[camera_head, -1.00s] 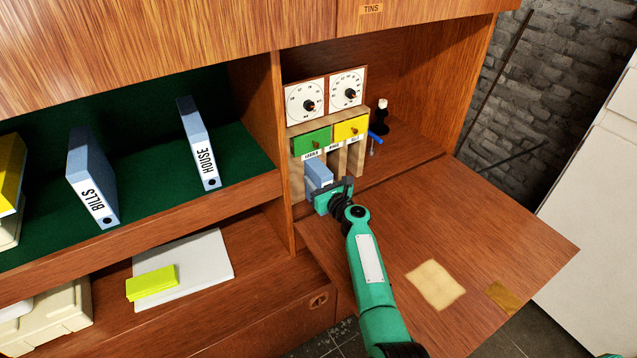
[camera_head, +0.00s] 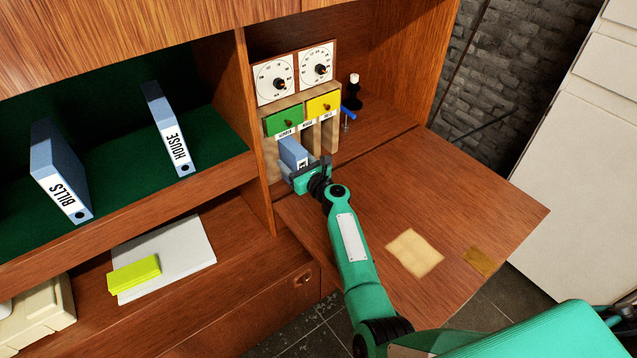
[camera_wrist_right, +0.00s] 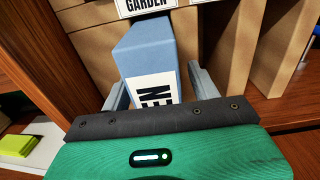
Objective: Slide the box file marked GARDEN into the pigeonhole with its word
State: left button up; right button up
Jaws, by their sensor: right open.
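The blue box file (camera_head: 290,152) stands upright in the left pigeonhole of the wooden rack, its spine end sticking out. In the right wrist view the file (camera_wrist_right: 149,52) runs back under the label GARDEN (camera_wrist_right: 146,5). Its white spine label shows only the letters "EN"; the rest is hidden by my gripper. My right gripper (camera_head: 308,173) is open at the spine end. In the right wrist view its fingers lie on either side of the file, with a small gap visible at the right. My left gripper is not in view.
A blue-handled item (camera_head: 347,114) stands beside the rack. Files BILLS (camera_head: 62,170) and HOUSE (camera_head: 167,130) stand on the left shelf. The fold-down flap (camera_head: 450,220) is mostly clear.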

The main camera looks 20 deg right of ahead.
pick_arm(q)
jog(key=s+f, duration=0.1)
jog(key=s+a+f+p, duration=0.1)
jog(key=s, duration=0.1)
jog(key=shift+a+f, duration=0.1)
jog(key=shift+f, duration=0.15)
pick_arm(e)
jog(key=v, duration=1.2)
jog(key=shift+s+r, duration=0.2)
